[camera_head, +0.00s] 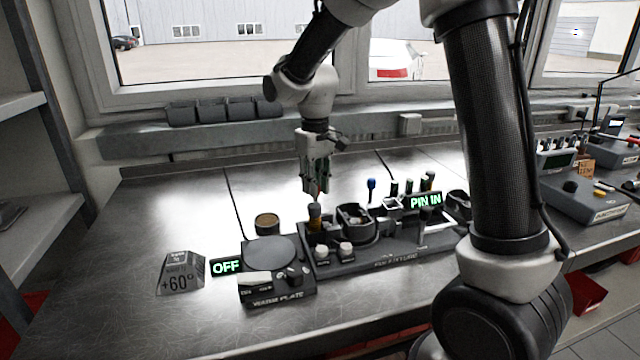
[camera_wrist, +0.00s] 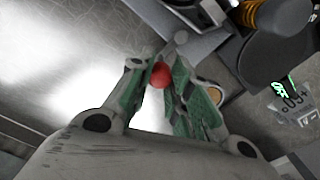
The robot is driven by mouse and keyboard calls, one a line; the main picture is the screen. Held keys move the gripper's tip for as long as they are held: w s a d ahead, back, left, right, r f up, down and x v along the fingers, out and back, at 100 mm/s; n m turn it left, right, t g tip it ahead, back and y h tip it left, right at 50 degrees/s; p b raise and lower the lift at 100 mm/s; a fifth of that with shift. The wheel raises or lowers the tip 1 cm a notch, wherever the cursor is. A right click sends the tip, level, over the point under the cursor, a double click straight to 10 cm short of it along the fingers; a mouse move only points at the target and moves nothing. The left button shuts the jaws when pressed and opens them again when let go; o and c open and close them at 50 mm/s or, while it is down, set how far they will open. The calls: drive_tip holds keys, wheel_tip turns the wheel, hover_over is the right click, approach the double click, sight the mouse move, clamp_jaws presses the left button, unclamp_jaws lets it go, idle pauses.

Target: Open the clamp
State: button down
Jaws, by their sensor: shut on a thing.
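My gripper (camera_head: 318,182) is above the back left part of the dark fixture (camera_head: 345,262), pointing down. In the wrist view, its green-padded fingers (camera_wrist: 158,88) are closed around a small red ball-shaped knob (camera_wrist: 160,74). The knob looks like the end of the clamp's handle. The rest of the clamp is mostly hidden by the fingers, so its exact position is unclear. The fixture also carries a round dark holder (camera_head: 355,222) and a lit sign reading "PIN IN" (camera_head: 426,201).
A warming plate (camera_head: 270,252) with a lit "OFF" sign (camera_head: 226,266) is left of the fixture, with a round tin (camera_head: 267,222) behind it. Grey bins (camera_head: 225,110) line the windowsill. The bench's left side is clear.

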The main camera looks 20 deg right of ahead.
drive_tip(key=shift+s+a+n, duration=0.15)
drive_tip(key=shift+a+n, duration=0.3)
drive_tip(key=shift+n, duration=1)
drive_tip(key=shift+s+a+n, duration=0.15)
drive_tip(key=shift+a+n, duration=0.35)
drive_tip(key=shift+n, duration=0.9)
drive_tip(key=shift+s+a+n, duration=0.15)
drive_tip(key=shift+a+n, duration=0.3)
drive_tip(key=shift+n, duration=1)
drive_tip(key=c, duration=1.3)
unclamp_jaws()
drive_tip(key=shift+a, duration=0.1)
wheel_tip(320, 180, up, 12)
